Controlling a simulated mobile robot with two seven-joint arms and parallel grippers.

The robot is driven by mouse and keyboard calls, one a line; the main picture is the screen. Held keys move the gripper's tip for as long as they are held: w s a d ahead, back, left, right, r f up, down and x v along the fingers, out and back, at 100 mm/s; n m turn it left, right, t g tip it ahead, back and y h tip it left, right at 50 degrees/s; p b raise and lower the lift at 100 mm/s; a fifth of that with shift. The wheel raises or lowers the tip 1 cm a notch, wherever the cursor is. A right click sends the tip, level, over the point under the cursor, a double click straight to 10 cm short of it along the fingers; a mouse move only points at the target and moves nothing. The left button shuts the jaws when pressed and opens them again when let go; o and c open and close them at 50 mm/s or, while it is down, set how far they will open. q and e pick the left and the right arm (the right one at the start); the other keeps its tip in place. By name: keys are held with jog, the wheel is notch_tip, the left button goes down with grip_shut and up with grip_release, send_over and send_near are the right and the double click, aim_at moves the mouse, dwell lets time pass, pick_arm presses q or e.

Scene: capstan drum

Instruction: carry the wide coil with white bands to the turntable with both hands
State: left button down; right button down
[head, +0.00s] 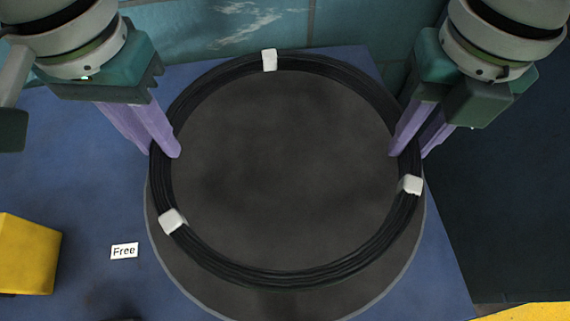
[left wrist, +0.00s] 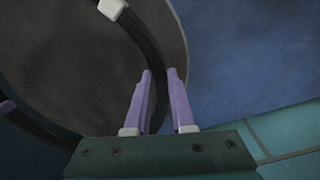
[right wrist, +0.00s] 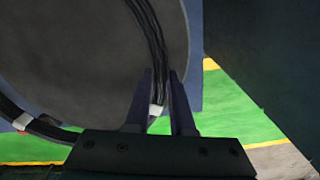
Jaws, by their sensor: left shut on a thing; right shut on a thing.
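The wide black coil (head: 290,275) with white bands is a large ring over the dark round turntable (head: 285,170) in the head view. The coil sits toward the far side, and a strip of turntable shows past its near edge. I cannot tell whether it touches the disc. My left gripper (head: 165,152) is shut on the coil's left side, and my right gripper (head: 408,152) is shut on its right side. The coil also runs between the fingers in the left wrist view (left wrist: 145,45) and the right wrist view (right wrist: 150,30). Three white bands show in the head view.
The turntable stands on a blue surface (head: 90,200). A yellow block (head: 27,255) is at the far left. A teal tiled wall (head: 350,30) rises behind, and a dark panel (head: 510,210) is at the right.

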aim_at(179, 172)
pick_arm(q)
jog(key=shift+f, duration=0.1)
pick_arm(e)
jog(key=shift+d+f, duration=0.1)
